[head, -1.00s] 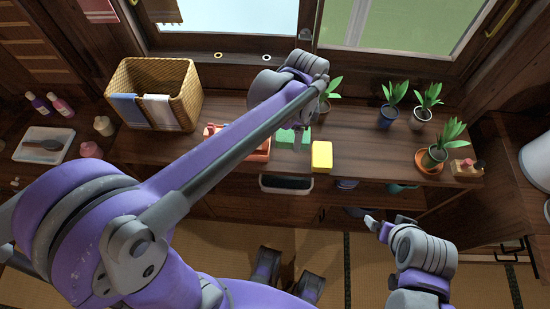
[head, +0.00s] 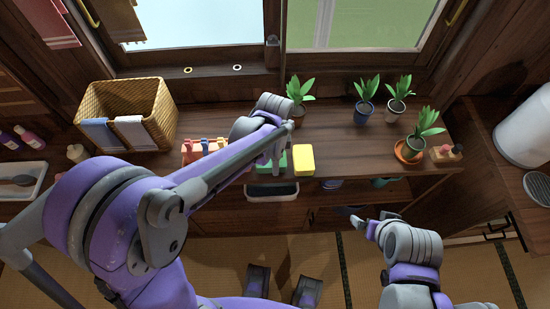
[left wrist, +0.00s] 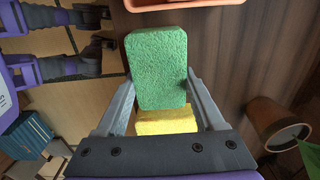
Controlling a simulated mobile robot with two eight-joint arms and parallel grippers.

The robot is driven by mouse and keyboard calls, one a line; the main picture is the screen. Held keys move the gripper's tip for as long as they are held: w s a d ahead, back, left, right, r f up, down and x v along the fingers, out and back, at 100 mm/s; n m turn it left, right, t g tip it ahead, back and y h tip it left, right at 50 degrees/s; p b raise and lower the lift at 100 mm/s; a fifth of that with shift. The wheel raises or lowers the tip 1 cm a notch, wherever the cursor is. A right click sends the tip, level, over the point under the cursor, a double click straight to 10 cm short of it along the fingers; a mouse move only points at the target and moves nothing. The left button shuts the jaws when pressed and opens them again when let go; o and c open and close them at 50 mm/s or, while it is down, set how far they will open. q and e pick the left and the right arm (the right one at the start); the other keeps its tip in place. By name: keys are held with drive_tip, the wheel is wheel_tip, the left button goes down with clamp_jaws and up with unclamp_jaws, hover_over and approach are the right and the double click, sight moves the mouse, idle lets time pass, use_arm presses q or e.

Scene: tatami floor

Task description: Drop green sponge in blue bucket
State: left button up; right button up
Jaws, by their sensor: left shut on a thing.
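The green sponge (left wrist: 157,68) is between the two fingers of my left gripper (left wrist: 157,90), which is shut on it. In the head view the green sponge (head: 281,160) shows at the counter's front edge, partly hidden by my left gripper (head: 272,152). Any gap between sponge and counter is hard to tell. My right gripper (head: 358,218) is in front of the counter, away from the sponge; its finger opening is unclear.
A yellow sponge (head: 303,160) lies right beside the green one. An orange tray (head: 189,152) with small items is to the left, near a wicker basket (head: 158,102). Potted plants (head: 366,112) stand to the right. The counter between the yellow sponge and the plants is clear.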

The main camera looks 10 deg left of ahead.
use_arm(q)
drive_tip(key=shift+f, duration=0.2)
drive_tip(key=o, duration=1.4)
drive_tip(key=shift+o, duration=0.2)
drive_tip(key=shift+r, duration=0.1)
drive_tip(key=shift+r, duration=0.25)
wheel_tip(320, 180, up, 12)
drive_tip(key=p, duration=0.1)
drive_tip(key=s+a+f+n+t, duration=0.2)
drive_tip(key=s+a+n, duration=0.2)
drive_tip(key=s+n, duration=0.3)
drive_tip(key=s+a+f+n+t, duration=0.2)
drive_tip(key=s+a+n+t, duration=0.1)
drive_tip(key=s+n, duration=0.4)
drive_tip(key=shift+s+a+f+n, duration=0.3)
drive_tip(key=shift+s+a+n, duration=0.05)
drive_tip(key=shift+s+n, duration=0.1)
